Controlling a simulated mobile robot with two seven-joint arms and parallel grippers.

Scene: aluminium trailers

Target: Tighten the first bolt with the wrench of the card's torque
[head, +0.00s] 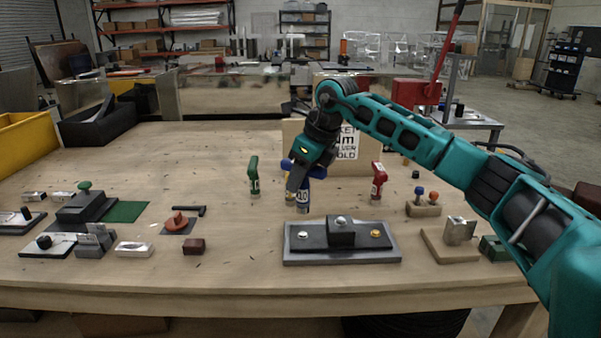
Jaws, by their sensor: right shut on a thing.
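My right gripper (297,181) comes down from above and is shut on the blue wrench (303,198), whose label seems to read 10. The wrench is upright at the table's middle; I cannot tell whether it touches the table. A green wrench (254,178) stands to its left and a red wrench (378,184) to its right. In front lies a grey plate (293,256) with a dark block, a silver bolt (303,235) at left, another on top (341,221), and a gold bolt (376,233) at right.
A wooden block with two knobs (424,209) and a wooden stand with a metal block (459,232) lie at right. A black hex key (189,210), an orange knob (178,221) and several fixtures lie at left. The table (220,270) is bare between them.

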